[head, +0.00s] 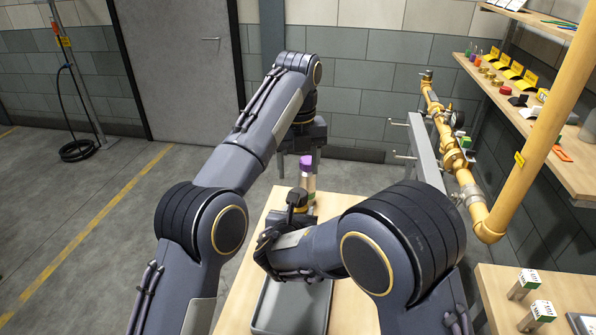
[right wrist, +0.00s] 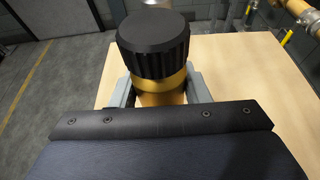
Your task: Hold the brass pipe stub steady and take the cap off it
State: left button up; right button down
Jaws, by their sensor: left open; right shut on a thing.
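The brass pipe stub (right wrist: 160,98) stands upright between the jaws of my right gripper (right wrist: 160,90), which is shut on it. A black ribbed cap (right wrist: 155,45) sits on top of the stub; it also shows in the head view (head: 297,198). The stub is mostly hidden there by my right arm and gripper. My left gripper (head: 299,165) is open, with its fingers pointing down, above and behind the cap in the head view. It is apart from the cap and holds nothing that I can see.
A purple-topped container (head: 306,172) shows near my left gripper's fingers. The wooden table (head: 262,225) bears a grey tray (head: 322,318) in front. Yellow pipework (head: 452,160) and a shelf with small parts (head: 575,175) are at right. Another table (head: 575,298) stands front right.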

pick_arm(q)
jog(key=shift+f, duration=3.9)
